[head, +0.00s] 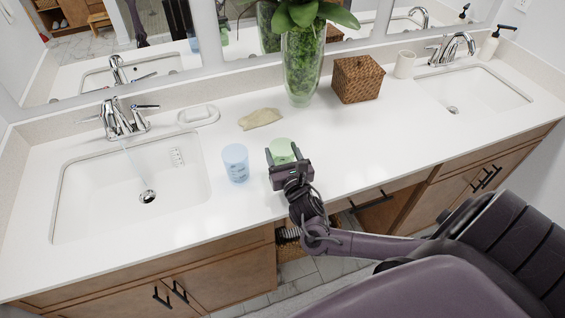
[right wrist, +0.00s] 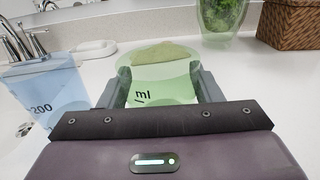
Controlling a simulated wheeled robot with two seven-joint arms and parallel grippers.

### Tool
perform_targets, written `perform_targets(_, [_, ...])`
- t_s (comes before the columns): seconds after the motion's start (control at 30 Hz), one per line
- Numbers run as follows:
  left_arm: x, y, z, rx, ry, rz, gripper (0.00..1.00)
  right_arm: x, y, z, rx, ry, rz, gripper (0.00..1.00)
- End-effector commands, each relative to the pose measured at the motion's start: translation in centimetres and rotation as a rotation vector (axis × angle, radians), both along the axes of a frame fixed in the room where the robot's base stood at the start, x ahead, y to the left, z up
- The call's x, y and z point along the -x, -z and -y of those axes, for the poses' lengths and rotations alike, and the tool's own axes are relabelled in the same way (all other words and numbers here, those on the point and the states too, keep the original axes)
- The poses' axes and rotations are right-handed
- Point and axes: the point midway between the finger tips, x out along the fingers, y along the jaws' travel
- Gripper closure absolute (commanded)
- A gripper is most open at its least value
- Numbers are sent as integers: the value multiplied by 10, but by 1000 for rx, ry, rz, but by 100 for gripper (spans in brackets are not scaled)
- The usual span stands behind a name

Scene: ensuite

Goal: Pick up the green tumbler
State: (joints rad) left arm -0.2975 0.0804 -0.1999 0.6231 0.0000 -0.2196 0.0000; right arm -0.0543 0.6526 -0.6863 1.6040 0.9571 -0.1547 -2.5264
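The green tumbler (head: 283,149) stands upright on the white counter, right of the blue tumbler. It is translucent, and "ml" shows on its side in the right wrist view (right wrist: 158,88). My right gripper (head: 283,158) reaches it from the front, with one finger on each side. In the right wrist view the fingers (right wrist: 160,92) lie close along both sides of the tumbler with no clear gap. I cannot tell whether they press on it. The tumbler's lower part is hidden behind my gripper. My left gripper is not in view.
The blue tumbler (head: 235,162) stands close on the left. A tan cloth (head: 261,119) lies behind, beside a soap dish (head: 198,115). A tall plant vase (head: 302,70) and a woven box (head: 357,80) stand farther back. The left sink (head: 110,190) is beyond the blue tumbler. Counter to the right is clear.

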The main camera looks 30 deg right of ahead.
Motion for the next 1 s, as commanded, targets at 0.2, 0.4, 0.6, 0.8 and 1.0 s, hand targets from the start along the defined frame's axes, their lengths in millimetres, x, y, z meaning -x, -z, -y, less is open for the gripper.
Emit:
perform_targets(0.2, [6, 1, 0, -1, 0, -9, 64, 0, -1, 0, 0, 0, 1, 67])
perform_targets(0.4, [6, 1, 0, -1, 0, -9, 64, 0, -1, 0, 0, 0, 1, 67])
perform_targets(0.6, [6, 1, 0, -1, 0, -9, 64, 0, -5, 0, 0, 0, 2, 67])
perform_targets(0.8, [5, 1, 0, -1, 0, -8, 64, 0, -18, 0, -1, 0, 3, 67])
perform_targets(1.0, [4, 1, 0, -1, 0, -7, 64, 0, -38, 0, -1, -1, 3, 67])
